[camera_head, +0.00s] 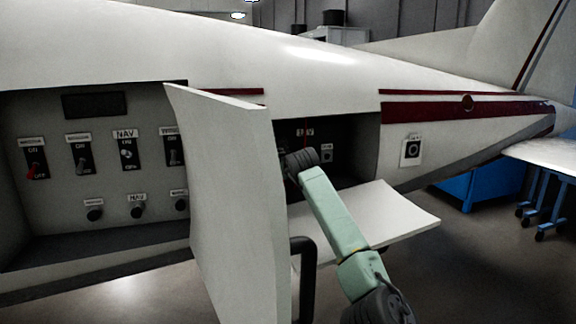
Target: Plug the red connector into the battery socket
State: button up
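I cannot make out a red connector in this view. A thin red line shows above a small label (305,133) in the right-hand bay (355,145), too small to identify. No socket can be surely named as the battery socket; a small pale fitting (327,153) sits on the bay's back wall. My pale green arm reaches up into this bay, its dark wrist joint in front of the back wall. My gripper is hidden beyond the wrist and the open white door, so its fingers and anything in them do not show.
The upright white door (235,190) stands open between the bays. A lowered white flap (375,222) lies below the right bay. The left panel (60,215) carries several switches and knobs. A round black port (413,149) is on the fuselage. Blue stands (485,185) are at right.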

jog(key=shift+o, duration=1.2)
jog(key=shift+w+a+r, duration=0.1)
jog(key=shift+w+a, duration=0.1)
jog(key=shift+w, duration=0.2)
jog(key=shift+o, duration=1.4)
jog(key=shift+s+d, duration=0.1)
jog(key=shift+o, duration=0.2)
jog(key=shift+o, duration=0.6)
jog(key=shift+s, duration=0.15)
